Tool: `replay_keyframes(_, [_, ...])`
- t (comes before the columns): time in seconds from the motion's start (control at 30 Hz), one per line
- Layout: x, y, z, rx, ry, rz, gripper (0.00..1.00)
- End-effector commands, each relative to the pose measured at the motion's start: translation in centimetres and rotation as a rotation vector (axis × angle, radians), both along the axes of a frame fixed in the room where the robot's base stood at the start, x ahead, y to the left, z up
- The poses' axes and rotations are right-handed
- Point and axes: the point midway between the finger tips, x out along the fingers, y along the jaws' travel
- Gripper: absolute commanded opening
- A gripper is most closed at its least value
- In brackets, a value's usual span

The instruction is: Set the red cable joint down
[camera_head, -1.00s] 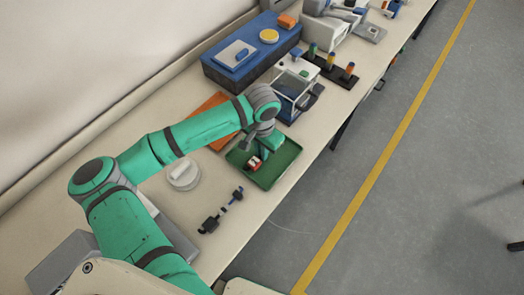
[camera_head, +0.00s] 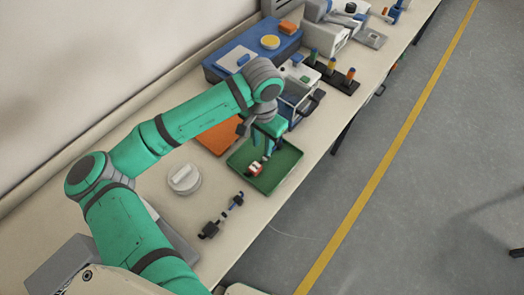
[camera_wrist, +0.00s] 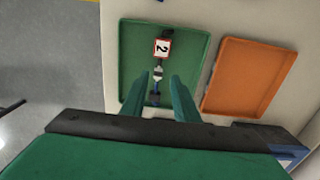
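The red cable joint (camera_head: 254,169), with a red-bordered white tag marked 2, lies in the green tray (camera_head: 284,172). In the wrist view the joint (camera_wrist: 162,48) lies lengthwise on the tray floor, with a dark and blue end pointing toward my gripper. My gripper (camera_head: 267,149) is above the tray, fingers pointing down. In the wrist view my gripper (camera_wrist: 160,80) has its two green fingers apart, with a gap between them and the joint's near end showing through it. The joint appears apart from the fingers.
An orange tray (camera_head: 216,138) lies beside the green one. A round white piece (camera_head: 184,179) and black-and-blue connector pieces (camera_head: 209,230) are on the bench. A clear-sided box (camera_head: 297,92), a blue case (camera_head: 225,66) and a rack of coloured pegs (camera_head: 332,71) stand farther back.

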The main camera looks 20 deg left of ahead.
Motion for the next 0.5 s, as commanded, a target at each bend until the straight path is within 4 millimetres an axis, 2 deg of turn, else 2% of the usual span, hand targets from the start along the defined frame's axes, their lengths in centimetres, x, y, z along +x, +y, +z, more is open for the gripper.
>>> replay_keyframes(0.1, [0.0,0.1,1.8,0.001,-0.001,0.001,0.28])
replay_keyframes(0.2, [0.0,0.1,2.7,0.001,-0.001,0.003,0.28])
replay_keyframes(0.5, [-0.1,0.2,3.3,0.0,0.0,0.004,0.28])
